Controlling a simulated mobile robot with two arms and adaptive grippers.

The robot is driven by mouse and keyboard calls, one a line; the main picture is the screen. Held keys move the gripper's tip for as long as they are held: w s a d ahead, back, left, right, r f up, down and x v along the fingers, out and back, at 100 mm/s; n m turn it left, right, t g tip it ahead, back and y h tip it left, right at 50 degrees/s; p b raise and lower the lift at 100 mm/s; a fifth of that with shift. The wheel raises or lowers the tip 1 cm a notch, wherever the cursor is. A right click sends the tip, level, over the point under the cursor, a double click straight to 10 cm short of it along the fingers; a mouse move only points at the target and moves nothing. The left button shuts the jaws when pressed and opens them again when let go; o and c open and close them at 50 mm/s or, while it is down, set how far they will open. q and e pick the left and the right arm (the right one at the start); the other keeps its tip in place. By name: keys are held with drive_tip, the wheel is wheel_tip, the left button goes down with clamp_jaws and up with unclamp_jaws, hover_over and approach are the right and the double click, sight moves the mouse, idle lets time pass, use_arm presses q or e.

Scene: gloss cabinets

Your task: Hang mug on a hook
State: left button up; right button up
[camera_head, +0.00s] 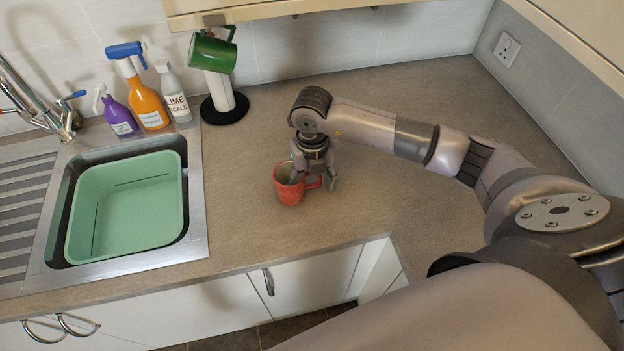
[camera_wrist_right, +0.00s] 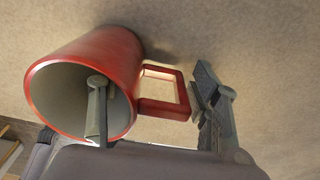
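A red mug (camera_head: 287,188) stands on the countertop with its handle toward the right. My right gripper (camera_head: 312,181) is over it with its fingers apart. In the right wrist view, one finger is inside the mug (camera_wrist_right: 88,57) and the other is outside, beyond the square handle (camera_wrist_right: 181,88). The wall and handle lie between the fingers; a gap shows between the inner finger and the wall. A green mug (camera_head: 213,54) hangs tilted under the upper cabinet, at a hook (camera_head: 214,19). More small dark hooks (camera_head: 375,8) show along the cabinet's underside. My left gripper is not in view.
A paper roll on a black-based stand (camera_head: 224,108) is below the green mug. Spray bottles (camera_head: 146,92) stand behind the sink, which holds a green basin (camera_head: 182,200). The tall faucet (camera_head: 62,124) is at the left. The counter right of the red mug is bare apart from my arm above it.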

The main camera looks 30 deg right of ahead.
drive_tip(key=shift+r, duration=0.25)
drive_tip(key=shift+w+r, duration=0.1)
drive_tip(key=shift+r, duration=0.2)
wheel_tip(320, 180, up, 11)
drive_tip(key=b, duration=0.3)
drive_tip(key=shift+r, duration=0.1)
idle(0.3)
